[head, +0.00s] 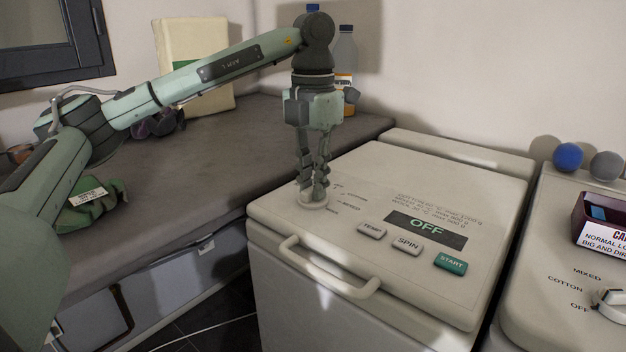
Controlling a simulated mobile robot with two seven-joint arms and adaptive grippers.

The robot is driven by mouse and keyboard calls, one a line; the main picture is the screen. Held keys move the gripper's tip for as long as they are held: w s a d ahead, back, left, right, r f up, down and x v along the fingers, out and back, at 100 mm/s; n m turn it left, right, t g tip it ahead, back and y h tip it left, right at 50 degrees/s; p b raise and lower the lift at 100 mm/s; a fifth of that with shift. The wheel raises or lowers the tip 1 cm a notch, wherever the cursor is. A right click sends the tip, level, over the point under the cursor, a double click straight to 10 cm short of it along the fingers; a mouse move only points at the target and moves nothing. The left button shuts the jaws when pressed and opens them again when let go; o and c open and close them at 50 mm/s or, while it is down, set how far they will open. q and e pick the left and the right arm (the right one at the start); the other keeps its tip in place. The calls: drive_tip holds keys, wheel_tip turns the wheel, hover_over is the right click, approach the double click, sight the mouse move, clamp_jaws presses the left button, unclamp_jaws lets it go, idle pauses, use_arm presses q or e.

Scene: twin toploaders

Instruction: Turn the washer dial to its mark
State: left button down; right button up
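The near machine is a cream toploader (400,180) with a display (426,228) reading OFF. Its dial (313,204) is a pale round disc at the left of the top, with small printed labels beside it. My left gripper (313,194) points straight down on this dial. Its fingers are close together around the dial's grip, which they hide. The dial's pointer and the exact mark cannot be made out. A second toploader at the right has its own dial (610,303) beside the labels MIXED, COTTON and OFF. My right gripper is not in view.
TEMP (372,230), SPIN (407,245) and START (451,262) buttons lie right of the dial. A handle (328,270) juts from the front edge. Bottles (345,55) stand behind my wrist. Two balls (568,157) and a dark box (600,222) sit on the right machine.

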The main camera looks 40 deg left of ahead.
use_arm(q)
drive_tip(key=shift+m, duration=0.3)
drive_tip(key=m, duration=0.5)
drive_tip(key=shift+m, duration=0.3)
drive_tip(key=shift+m+p, duration=0.35)
drive_tip(key=shift+m, duration=0.85)
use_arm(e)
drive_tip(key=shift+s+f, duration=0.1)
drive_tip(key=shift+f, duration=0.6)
use_arm(q)
drive_tip(key=shift+m, duration=0.3)
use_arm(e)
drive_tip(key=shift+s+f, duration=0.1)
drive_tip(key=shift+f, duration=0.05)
